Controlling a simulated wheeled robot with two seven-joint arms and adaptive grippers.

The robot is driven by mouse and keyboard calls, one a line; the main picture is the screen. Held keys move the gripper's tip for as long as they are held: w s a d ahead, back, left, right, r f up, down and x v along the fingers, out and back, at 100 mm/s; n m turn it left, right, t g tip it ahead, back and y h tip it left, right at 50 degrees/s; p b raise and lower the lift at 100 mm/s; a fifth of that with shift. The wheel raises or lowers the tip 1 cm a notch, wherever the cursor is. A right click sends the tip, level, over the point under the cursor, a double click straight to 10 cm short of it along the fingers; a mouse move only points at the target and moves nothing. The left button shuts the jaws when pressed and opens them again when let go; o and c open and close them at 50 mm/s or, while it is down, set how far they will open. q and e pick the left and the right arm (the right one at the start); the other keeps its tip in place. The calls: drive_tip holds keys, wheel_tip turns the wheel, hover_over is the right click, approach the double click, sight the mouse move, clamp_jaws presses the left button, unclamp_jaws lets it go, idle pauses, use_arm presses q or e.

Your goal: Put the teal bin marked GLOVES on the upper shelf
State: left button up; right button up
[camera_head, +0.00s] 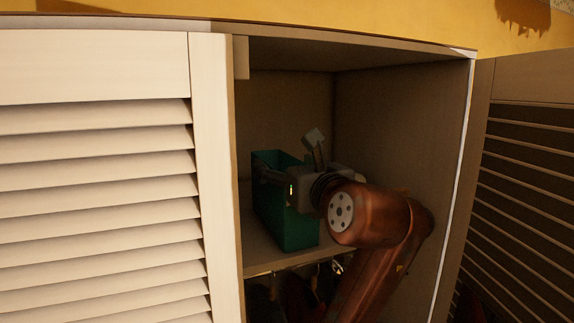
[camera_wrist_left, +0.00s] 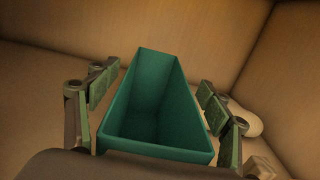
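The teal bin (camera_head: 285,220) stands upright on the upper shelf (camera_head: 262,252) of the open wardrobe bay, near its left side. Its GLOVES marking does not show. In the left wrist view the bin (camera_wrist_left: 160,142) looks empty, with its open top facing the camera. My left gripper (camera_head: 288,156) is at the bin's top. Its fingers are spread on either side of the bin in the left wrist view (camera_wrist_left: 158,92), with narrow gaps, so it looks open. My left arm hides the bin's right side in the head view. My right gripper is not in view.
A white louvred door (camera_head: 100,180) covers the left of the wardrobe. The bay's right side wall (camera_head: 400,130) is close to my arm. Dark hanging items (camera_head: 300,292) are below the shelf. A pale rounded thing (camera_wrist_left: 243,120) is behind the right finger.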

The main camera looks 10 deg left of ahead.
use_arm(q)
drive_tip(key=shift+o, duration=1.1)
drive_tip(key=b+v, duration=0.5)
drive_tip(key=v, duration=0.7)
drive_tip(key=shift+r, duration=0.15)
